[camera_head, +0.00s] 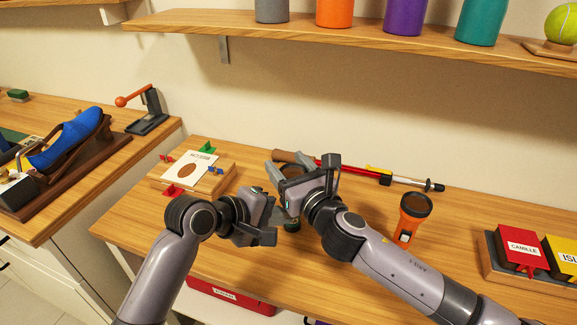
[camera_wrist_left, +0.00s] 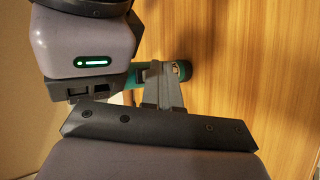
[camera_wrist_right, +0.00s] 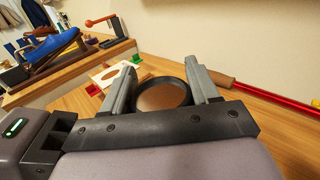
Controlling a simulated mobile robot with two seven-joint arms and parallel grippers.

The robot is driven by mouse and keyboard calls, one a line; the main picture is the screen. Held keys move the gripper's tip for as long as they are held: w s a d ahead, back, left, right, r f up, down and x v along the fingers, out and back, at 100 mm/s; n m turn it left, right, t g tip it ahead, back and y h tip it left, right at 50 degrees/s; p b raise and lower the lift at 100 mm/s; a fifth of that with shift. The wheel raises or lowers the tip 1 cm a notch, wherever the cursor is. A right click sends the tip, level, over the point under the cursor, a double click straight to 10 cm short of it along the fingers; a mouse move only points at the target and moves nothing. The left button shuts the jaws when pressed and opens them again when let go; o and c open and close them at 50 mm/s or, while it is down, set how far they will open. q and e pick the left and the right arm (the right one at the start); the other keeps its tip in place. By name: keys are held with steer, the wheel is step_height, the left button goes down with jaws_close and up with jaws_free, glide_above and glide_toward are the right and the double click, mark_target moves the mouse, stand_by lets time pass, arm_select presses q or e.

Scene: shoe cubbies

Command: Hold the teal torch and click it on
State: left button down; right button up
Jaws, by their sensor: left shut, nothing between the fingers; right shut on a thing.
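The teal torch is mostly hidden behind my grippers in the head view; its dark lower end (camera_head: 291,226) shows just above the table. Its teal body (camera_wrist_left: 133,82) shows in the left wrist view. In the right wrist view its round dark rim and brownish lens (camera_wrist_right: 161,95) sit between the fingers of my right gripper (camera_wrist_right: 163,90), which is shut on it. No glow shows at the lens. My left gripper (camera_wrist_left: 160,68) is shut and empty, its fingertips close beside the torch body; I cannot tell whether they touch it.
An orange torch (camera_head: 411,216) stands to the right of my right arm. A red stick-like tool (camera_head: 350,169) lies behind my grippers. A board with a white card (camera_head: 192,172) lies left. Red and yellow boxes (camera_head: 523,248) stand far right. A shelf (camera_head: 330,31) with bottles hangs above.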

stand_by(0.3)
arm_select(q)
steer(key=shift+s+a, duration=0.2)
steer(key=shift+s, duration=0.4)
steer(key=shift+s, duration=0.15)
steer(key=shift+s+a, duration=0.3)
steer(key=shift+s, duration=0.6)
steer(key=shift+s+a, duration=0.3)
steer(key=shift+s, duration=0.65)
steer(key=shift+s+a, duration=0.3)
steer(key=shift+s, duration=0.6)
arm_select(e)
steer(key=o, duration=1.2)
